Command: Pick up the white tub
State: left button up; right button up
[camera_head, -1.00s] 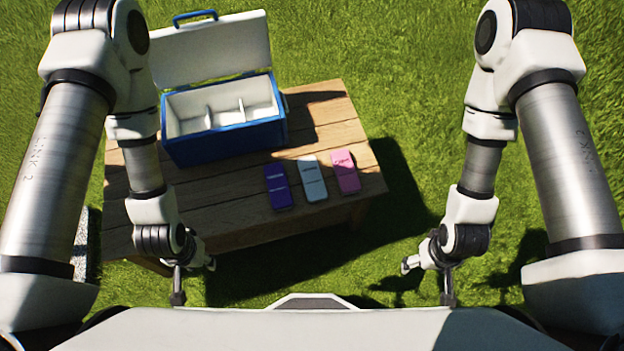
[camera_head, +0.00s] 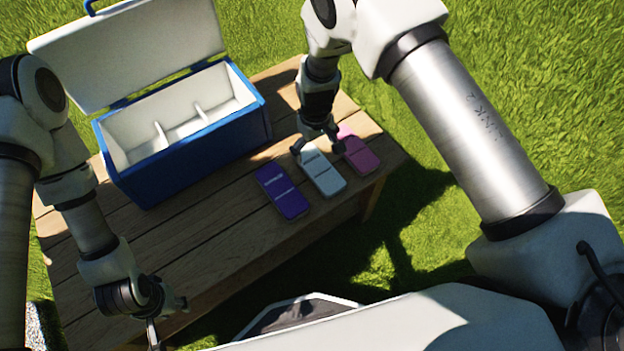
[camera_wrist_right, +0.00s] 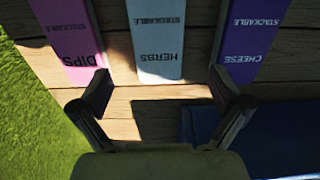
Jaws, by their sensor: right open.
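The white tub (camera_head: 322,176) lies on the wooden table between a purple tub (camera_head: 283,192) and a pink tub (camera_head: 358,152). In the right wrist view the white tub (camera_wrist_right: 156,40) reads HERBS, the pink one (camera_wrist_right: 75,40) DIPS and the purple one (camera_wrist_right: 245,40) CHEESE. My right gripper (camera_head: 318,148) is open over the far end of the white tub. In the right wrist view its fingers (camera_wrist_right: 161,92) are spread wider than the tub, just short of its end, with nothing between them. My left gripper (camera_head: 168,322) is open and empty near the table's front left edge.
A blue cooler (camera_head: 190,165) with its lid (camera_head: 125,50) raised stands on the left of the table (camera_head: 215,235). Its white inside has dividers and looks empty. Bare planks lie in front of it. Grass surrounds the table.

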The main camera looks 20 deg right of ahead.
aim_at(315, 163)
jog(key=f, duration=0.4)
jog(key=f+b, duration=0.1)
jog(key=f, duration=0.2)
jog(key=shift+w+d+f, duration=0.1)
jog(key=shift+w, duration=0.2)
jog(key=c, duration=1.3)
